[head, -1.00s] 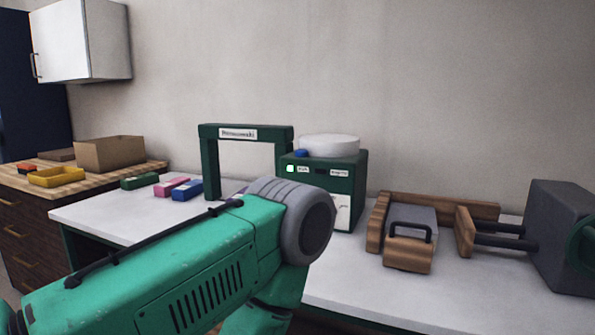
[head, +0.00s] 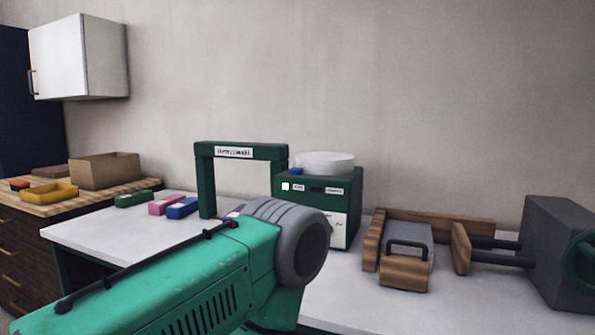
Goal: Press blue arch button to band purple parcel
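The green arch (head: 241,151) of the banding machine stands on the white table. A green box (head: 335,187) with a lit white square on its front adjoins its right leg, with a white round drum (head: 325,162) on top. The blue button (head: 296,171) sits on the box's top left edge, beside the drum. A small purple patch (head: 236,211), perhaps the purple parcel, shows under the arch, mostly hidden by my teal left arm. That arm crosses the front of the machine. Its gripper is hidden, and my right gripper is out of the picture.
Green, pink (head: 166,204) and blue (head: 183,208) parcels lie left of the arch. A wooden press-like frame (head: 461,247) with a handled block (head: 406,262) and a grey box (head: 557,253) stand at right. A counter at far left holds a yellow tray (head: 50,193) and a cardboard box (head: 104,171).

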